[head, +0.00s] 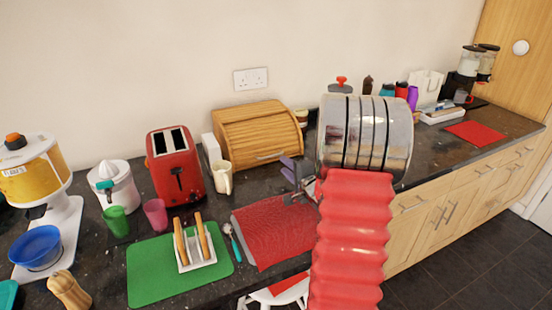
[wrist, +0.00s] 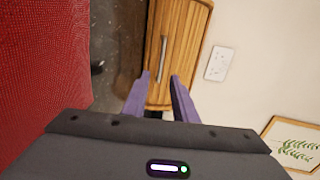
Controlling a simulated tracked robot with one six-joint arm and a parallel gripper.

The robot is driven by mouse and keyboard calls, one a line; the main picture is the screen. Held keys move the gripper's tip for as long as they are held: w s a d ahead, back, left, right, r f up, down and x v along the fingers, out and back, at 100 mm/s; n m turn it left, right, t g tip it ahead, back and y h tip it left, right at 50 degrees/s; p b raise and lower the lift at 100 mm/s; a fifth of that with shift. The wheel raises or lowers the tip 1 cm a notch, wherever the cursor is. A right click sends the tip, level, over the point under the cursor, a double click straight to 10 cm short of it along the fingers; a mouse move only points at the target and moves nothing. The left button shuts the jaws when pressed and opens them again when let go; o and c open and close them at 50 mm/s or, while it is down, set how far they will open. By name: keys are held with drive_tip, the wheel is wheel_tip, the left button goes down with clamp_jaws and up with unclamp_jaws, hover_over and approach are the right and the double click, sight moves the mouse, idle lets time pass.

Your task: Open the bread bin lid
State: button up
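The wooden bread bin (head: 255,125) stands against the back wall of the dark worktop, its slatted roll-top lid down. A pale bar handle (head: 270,156) runs along the lower front of the lid. In the wrist view the bread bin (wrist: 185,45) is ahead of my fingers, with the handle (wrist: 162,58) lined up between them, apart from both. My gripper (head: 292,168) has purple fingers and is in front of the bin's right part. In the wrist view my gripper (wrist: 160,75) is open and empty.
A cream mug (head: 222,178) and a red toaster (head: 175,165) stand left of the bin. A red mat (head: 275,230) lies in front, beside a green mat (head: 150,270) with a toast rack (head: 195,250). A wall socket (head: 251,79) is above the bin.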

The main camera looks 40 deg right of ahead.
drive_tip(key=x, duration=0.9)
drive_tip(key=shift+w, duration=0.2)
clamp_jaws()
drive_tip(key=shift+s+f, duration=0.1)
drive_tip(key=shift+f, duration=0.15)
idle(0.8)
drive_tip(key=shift+s+d, duration=0.1)
drive_tip(key=shift+d, duration=0.25)
drive_tip(key=shift+a+r, duration=0.2)
